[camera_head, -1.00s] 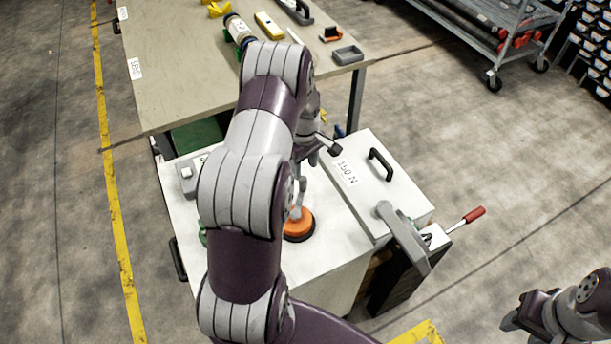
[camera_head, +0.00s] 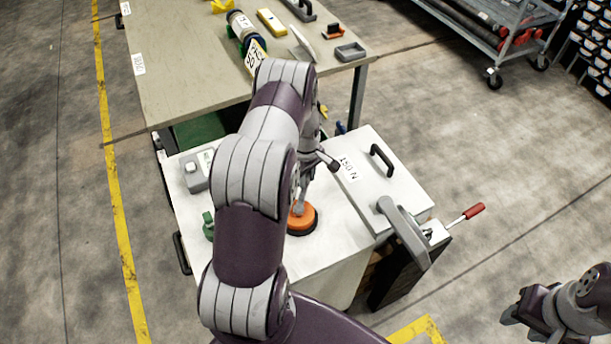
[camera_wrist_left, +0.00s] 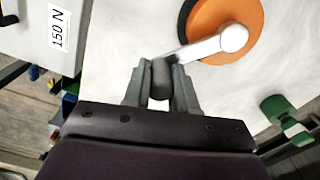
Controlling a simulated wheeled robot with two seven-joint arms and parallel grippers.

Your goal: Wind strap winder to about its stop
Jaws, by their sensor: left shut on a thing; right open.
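The strap winder is an orange disc (camera_head: 302,219) with a dark rim on the white cart top, partly hidden by my left arm in the head view. In the left wrist view, its orange disc (camera_wrist_left: 228,28) carries a grey crank arm (camera_wrist_left: 212,46) ending in a dark knob (camera_wrist_left: 161,78). My left gripper (camera_wrist_left: 161,85) is shut on that knob, with a finger on each side. In the head view, my left gripper (camera_head: 306,182) is just above the disc, largely hidden by the arm. My right gripper (camera_head: 511,312) is open and empty at the lower right, away from the cart.
A white box marked 150 N (camera_head: 372,180) with a black handle stands right of the winder. A red-handled lever (camera_head: 473,211) juts out beyond it. A green piece (camera_head: 208,226) and a grey switch box (camera_head: 194,172) are at the left. A bench (camera_head: 185,60) is behind.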

